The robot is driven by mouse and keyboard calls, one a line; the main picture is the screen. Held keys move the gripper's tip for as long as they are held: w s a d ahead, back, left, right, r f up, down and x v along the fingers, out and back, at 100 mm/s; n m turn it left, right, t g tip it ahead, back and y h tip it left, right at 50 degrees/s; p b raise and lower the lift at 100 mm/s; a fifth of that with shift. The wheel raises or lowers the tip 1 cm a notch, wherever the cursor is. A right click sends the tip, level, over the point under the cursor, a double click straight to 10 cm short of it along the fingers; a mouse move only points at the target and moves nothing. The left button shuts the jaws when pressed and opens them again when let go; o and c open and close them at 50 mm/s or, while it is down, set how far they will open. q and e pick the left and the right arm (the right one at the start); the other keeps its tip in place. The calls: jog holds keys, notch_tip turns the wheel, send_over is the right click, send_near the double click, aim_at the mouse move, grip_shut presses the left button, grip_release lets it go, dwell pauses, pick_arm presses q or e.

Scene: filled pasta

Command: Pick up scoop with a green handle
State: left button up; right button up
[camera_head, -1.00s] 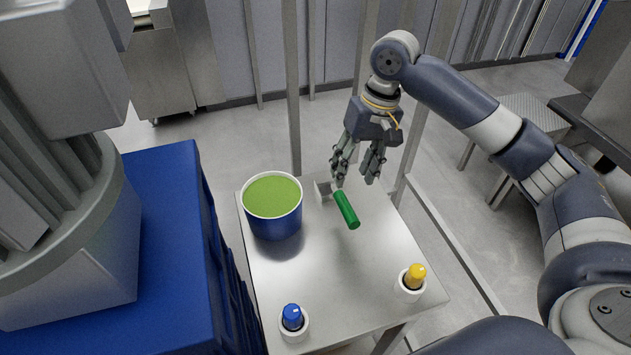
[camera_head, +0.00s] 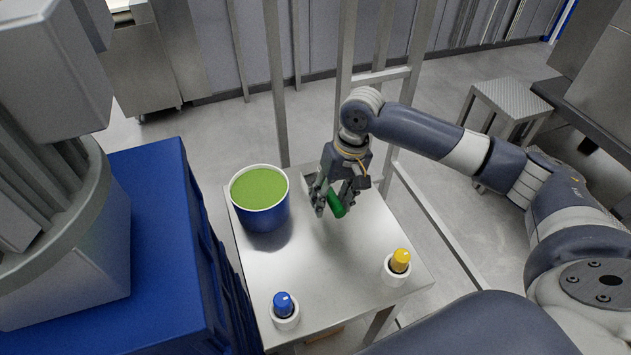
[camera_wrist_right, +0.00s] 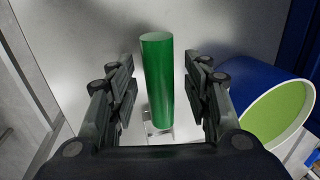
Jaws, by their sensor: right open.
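The scoop's green handle (camera_head: 336,204) shows in the head view on the metal table, partly covered by my right gripper (camera_head: 334,203). In the right wrist view the green handle (camera_wrist_right: 158,80) stands between the two open fingers of my right gripper (camera_wrist_right: 160,88), with a gap on each side. The pale scoop head (camera_wrist_right: 158,130) is partly visible below the handle there; in the head view it is mostly hidden behind the gripper. My left gripper is not in view.
A blue tub with green contents (camera_head: 262,217) stands left of my right gripper, and also shows in the right wrist view (camera_wrist_right: 262,85). A blue-topped holder (camera_head: 284,310) and a yellow-topped holder (camera_head: 397,267) stand near the table's front. The table (camera_head: 320,268) between them is clear.

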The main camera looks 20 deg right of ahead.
grip_shut()
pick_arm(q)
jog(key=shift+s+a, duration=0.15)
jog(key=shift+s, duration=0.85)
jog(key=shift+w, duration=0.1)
